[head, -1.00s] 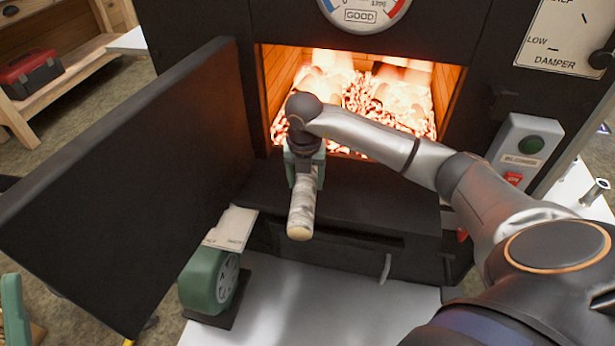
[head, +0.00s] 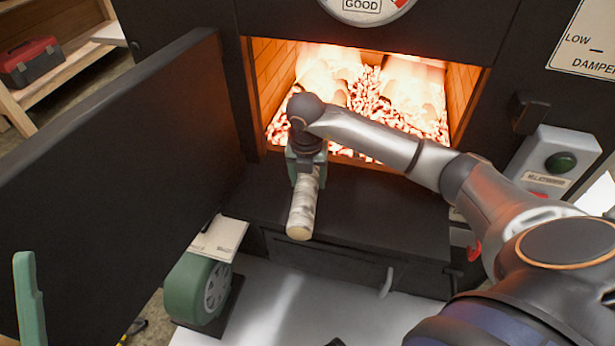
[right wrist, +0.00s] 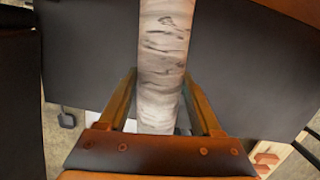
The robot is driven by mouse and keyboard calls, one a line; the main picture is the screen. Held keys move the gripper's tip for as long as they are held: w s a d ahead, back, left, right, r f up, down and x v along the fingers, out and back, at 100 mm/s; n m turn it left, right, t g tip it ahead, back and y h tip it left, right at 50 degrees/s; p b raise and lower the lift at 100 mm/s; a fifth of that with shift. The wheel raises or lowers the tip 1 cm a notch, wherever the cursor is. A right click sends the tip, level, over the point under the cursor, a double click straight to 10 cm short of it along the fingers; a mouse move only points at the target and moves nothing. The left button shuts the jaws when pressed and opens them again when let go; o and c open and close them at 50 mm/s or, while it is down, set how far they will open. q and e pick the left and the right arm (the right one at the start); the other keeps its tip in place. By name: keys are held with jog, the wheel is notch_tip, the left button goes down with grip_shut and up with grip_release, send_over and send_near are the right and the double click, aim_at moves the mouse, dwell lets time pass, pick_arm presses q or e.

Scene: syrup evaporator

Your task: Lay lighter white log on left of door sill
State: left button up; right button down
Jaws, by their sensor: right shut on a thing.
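A white birch log (head: 303,205) with dark streaks is in my right gripper (head: 306,165), its pale cut end toward me. The log is over the left part of the black door sill (head: 375,205); I cannot tell if it touches it. In the right wrist view the log (right wrist: 162,60) runs between the two fingers of the right gripper (right wrist: 160,100). A green finger of my left gripper (head: 28,300) shows at the lower left edge; its opening cannot be judged.
The black firebox door (head: 120,170) stands open at the left. Behind the sill, the firebox (head: 370,95) glows with embers. A green blower (head: 200,288) sits below the door. A control box (head: 555,165) is at the right.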

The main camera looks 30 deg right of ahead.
jog(key=shift+w+d+f, duration=0.25)
jog(key=shift+w+f, duration=0.2)
pick_arm(q)
jog(key=shift+w+a+f, duration=0.35)
jog(key=shift+f, duration=0.15)
pick_arm(e)
grip_release()
jog(key=shift+s, duration=0.1)
